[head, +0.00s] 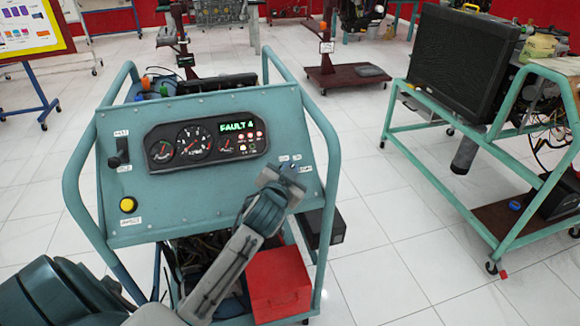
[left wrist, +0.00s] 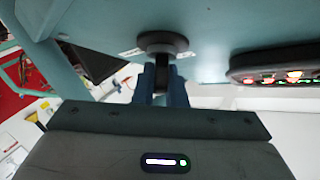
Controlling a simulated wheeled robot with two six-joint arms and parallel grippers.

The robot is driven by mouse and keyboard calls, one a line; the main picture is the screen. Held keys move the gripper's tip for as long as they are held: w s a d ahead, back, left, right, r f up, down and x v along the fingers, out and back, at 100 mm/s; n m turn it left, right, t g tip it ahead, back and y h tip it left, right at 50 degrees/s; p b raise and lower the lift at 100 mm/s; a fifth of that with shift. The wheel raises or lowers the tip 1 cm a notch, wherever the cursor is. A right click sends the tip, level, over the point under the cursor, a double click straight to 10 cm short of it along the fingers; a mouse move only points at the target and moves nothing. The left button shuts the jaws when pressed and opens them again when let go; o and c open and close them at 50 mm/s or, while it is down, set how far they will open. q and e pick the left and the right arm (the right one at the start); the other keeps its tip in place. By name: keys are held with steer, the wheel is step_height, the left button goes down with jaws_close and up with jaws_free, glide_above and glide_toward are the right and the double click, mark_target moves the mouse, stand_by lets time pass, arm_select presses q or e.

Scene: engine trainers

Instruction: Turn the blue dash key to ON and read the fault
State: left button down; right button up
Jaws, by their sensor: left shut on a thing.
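The teal dash panel (head: 225,200) faces me on its frame. Its gauge cluster (head: 206,138) is lit, and the green display (head: 237,126) reads "FAULT 4". My left gripper (head: 287,172) is at the panel's right side, below two small white labels too small to read surely. In the left wrist view the left fingers (left wrist: 165,84) are shut at a round dark key switch (left wrist: 163,44) on the panel. The key is mostly hidden between the fingers, so its exact angle cannot be told. My right gripper is not in view.
A black lever (head: 120,152) and a yellow button (head: 128,205) are on the panel's left. A red box (head: 279,284) sits low in front. Another teal engine stand (head: 440,113) with a black radiator (head: 462,65) stands right. White floor between the stands is clear.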

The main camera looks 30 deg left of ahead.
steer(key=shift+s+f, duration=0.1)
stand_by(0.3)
arm_select(q)
steer(key=c, duration=1.5)
jaws_free()
